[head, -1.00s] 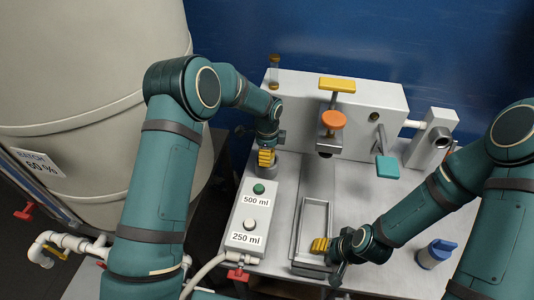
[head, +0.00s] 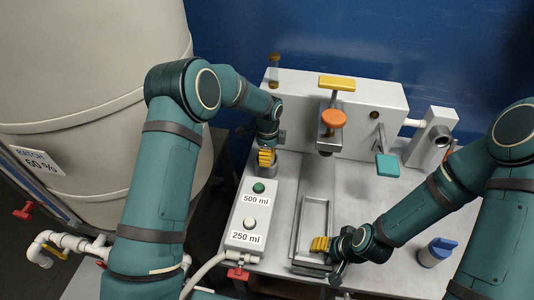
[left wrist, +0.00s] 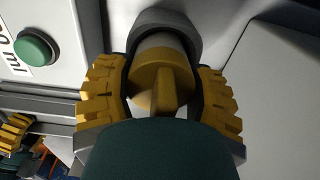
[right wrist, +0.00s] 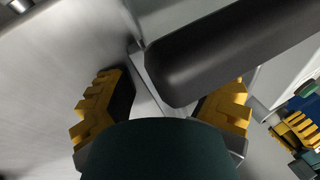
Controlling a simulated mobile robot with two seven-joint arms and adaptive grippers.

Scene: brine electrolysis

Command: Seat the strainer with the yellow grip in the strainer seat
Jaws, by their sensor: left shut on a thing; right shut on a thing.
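The strainer's yellow grip (left wrist: 158,78) is between the fingers of my left gripper (left wrist: 158,100), which is shut on it. A metallic cylinder beyond the grip goes into a dark grey round collar (left wrist: 165,22), seemingly the strainer seat; how deep it sits is hidden. In the head view, my left gripper (head: 267,158) is low at the bench's back left. My right gripper (head: 320,244) is at the front end of a metal tray (head: 297,225). In the right wrist view its fingers (right wrist: 165,105) stand apart around a dark grey bar (right wrist: 215,55), apparently the held thing.
A white button box (head: 233,225) stands just in front of my left gripper. Behind are a metal block with a yellow handle (head: 337,83) and an orange knob (head: 334,118). A teal square (head: 387,166) and a blue-topped bottle (head: 436,252) are at right.

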